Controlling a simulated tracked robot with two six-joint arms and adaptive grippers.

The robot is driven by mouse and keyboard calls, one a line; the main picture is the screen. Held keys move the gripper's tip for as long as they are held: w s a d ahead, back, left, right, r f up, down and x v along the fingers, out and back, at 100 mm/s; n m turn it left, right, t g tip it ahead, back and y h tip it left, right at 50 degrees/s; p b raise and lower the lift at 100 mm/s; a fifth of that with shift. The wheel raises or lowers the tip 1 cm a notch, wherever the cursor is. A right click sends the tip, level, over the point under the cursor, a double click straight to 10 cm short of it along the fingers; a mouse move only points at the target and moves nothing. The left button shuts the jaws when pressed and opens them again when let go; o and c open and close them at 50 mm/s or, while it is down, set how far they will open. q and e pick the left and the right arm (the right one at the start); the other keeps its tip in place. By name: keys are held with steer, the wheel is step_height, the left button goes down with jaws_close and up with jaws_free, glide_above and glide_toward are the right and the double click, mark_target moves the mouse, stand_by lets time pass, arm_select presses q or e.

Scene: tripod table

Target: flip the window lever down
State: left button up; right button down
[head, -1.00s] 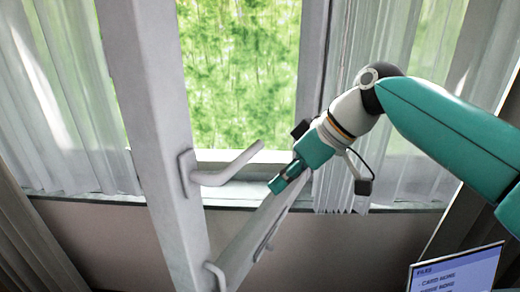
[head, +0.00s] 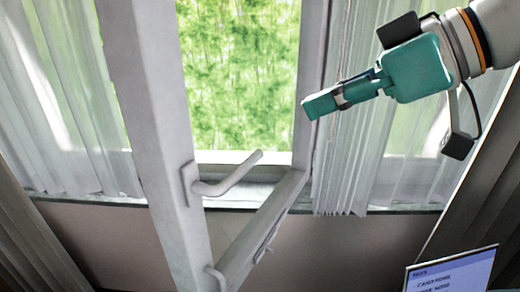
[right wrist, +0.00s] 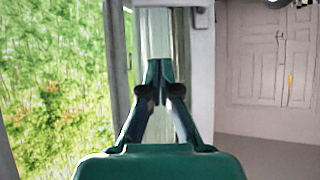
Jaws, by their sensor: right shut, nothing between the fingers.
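The white window lever (head: 230,177) sits on the left upright of the window sash (head: 165,150) in the head view. Its handle sticks out to the right and tilts slightly upward from its base plate. My right gripper (head: 306,105) is shut and empty, up and to the right of the lever and clearly apart from it. In the right wrist view the shut fingers (right wrist: 158,68) point ahead beside the window opening. The lever cannot be made out in the right wrist view. My left gripper is not in view.
The sash's lower rail (head: 262,230) runs from the upright toward the sill. Sheer curtains (head: 75,100) hang at both sides. A sign or screen (head: 450,270) stands at the bottom right. A panelled door (right wrist: 262,55) shows in the right wrist view.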

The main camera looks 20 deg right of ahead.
mark_target(259, 152)
steer(key=shift+s+d+f+x, duration=0.2)
steer(key=shift+f+x, duration=0.2)
steer(key=shift+x, duration=1.65)
steer(key=shift+s+d+f+x, duration=0.2)
steer(key=shift+f+x, duration=0.15)
steer(key=shift+x, duration=1.7)
steer(key=shift+s+d+f+x, duration=0.15)
steer(key=shift+f+x, duration=0.25)
steer(key=shift+x, duration=1.7)
